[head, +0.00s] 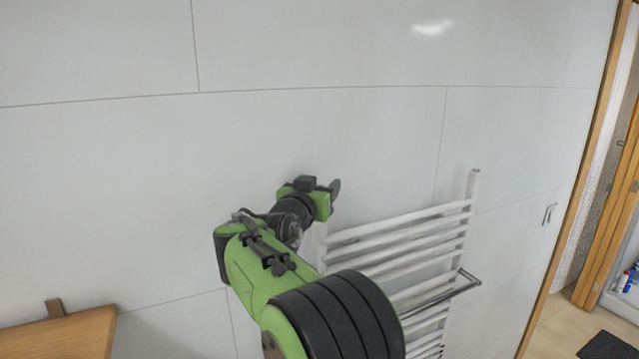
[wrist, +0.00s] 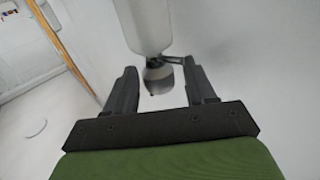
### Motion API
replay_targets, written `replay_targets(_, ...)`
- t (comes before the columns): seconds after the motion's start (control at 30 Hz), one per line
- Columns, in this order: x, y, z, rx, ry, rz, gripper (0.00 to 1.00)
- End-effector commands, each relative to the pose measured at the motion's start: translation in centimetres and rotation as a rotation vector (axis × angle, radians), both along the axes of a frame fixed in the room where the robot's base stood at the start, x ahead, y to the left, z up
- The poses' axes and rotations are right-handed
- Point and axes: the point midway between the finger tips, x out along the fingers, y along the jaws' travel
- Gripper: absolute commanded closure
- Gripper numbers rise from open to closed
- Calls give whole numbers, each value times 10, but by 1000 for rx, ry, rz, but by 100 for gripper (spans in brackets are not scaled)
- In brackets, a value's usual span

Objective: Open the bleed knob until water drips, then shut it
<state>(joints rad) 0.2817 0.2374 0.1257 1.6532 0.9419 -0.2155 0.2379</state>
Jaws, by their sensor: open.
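The white towel radiator (head: 400,240) is on the tiled wall. In the wrist view, the end of one of its white tubes (wrist: 146,25) comes down from the top. A small grey knob (wrist: 158,74) sits at that end, with a short dark piece beside it on the right. My gripper (wrist: 160,70) is open, with one finger on each side of the knob and visible gaps between. In the head view my gripper (head: 322,188) is at the radiator's upper left corner and hides the knob. I cannot make out any water.
A wooden shelf or table edge (head: 60,335) is at the lower left. A metal rail (head: 458,288) sticks out from the radiator's front. A wood-framed doorway (head: 590,200) is at the right, with a dark mat (head: 607,346) on the floor. The wall above my gripper is clear.

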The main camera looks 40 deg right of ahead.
Motion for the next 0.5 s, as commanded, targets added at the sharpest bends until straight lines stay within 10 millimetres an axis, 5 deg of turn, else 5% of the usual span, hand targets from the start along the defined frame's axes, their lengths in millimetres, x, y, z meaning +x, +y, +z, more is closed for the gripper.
replay_targets(0.1, 0, 0, -1, 0, 0, 0, 45)
replay_targets(0.4, 0, 1, -1, 0, 0, 0, 91)
replay_targets(0.5, 0, 1, -1, 0, 0, 1, 95)
